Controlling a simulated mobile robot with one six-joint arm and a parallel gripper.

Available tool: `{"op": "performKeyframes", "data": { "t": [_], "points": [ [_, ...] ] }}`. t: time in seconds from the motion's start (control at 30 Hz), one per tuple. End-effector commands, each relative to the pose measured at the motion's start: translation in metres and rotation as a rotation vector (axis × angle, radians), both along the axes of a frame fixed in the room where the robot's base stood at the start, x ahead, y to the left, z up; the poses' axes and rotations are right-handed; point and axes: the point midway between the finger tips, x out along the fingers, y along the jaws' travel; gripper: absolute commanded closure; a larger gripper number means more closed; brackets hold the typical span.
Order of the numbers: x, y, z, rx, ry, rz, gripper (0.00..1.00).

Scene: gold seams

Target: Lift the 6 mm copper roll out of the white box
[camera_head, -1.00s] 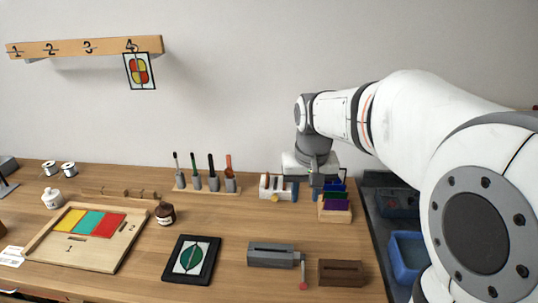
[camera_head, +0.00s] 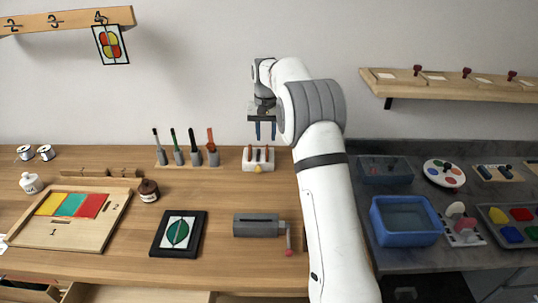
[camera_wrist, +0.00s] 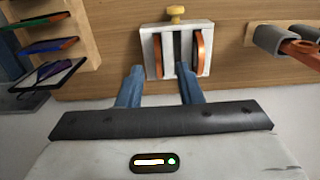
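The white box (camera_head: 258,165) stands on the wooden bench near the back wall, with a yellow knob on its front. In the wrist view the white box (camera_wrist: 178,28) has two copper rolls upright in its outer slots, one on the left (camera_wrist: 165,57) and one on the right (camera_wrist: 201,52). The slot between them looks dark and empty. I cannot read which roll is 6 mm. My gripper (camera_head: 265,132) is above the box, its two blue fingers pointing down. In the wrist view my gripper (camera_wrist: 158,68) is open and empty, with its fingers apart.
A stand of handled tools (camera_head: 187,155) is left of the box. In the wrist view a wooden rack with coloured panels (camera_wrist: 45,45) is on the other side. A grey crank box (camera_head: 257,226) lies in front.

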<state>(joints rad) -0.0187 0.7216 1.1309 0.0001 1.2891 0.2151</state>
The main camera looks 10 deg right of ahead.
Motion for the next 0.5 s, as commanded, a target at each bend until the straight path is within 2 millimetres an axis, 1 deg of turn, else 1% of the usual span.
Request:
{"op": "performKeyframes", "data": {
  "t": [0.03,0.27,0.4,0.5],
  "points": [
    [0.0,0.0,-0.007,0.0,0.002,-0.001,0.67],
    [0.001,-0.002,-0.032,0.0,0.003,-0.001,0.67],
    [0.003,-0.005,-0.054,0.0,0.003,-0.001,0.67],
    [0.003,-0.004,-0.067,-0.001,0.002,0.0,0.67]
  ]
}}
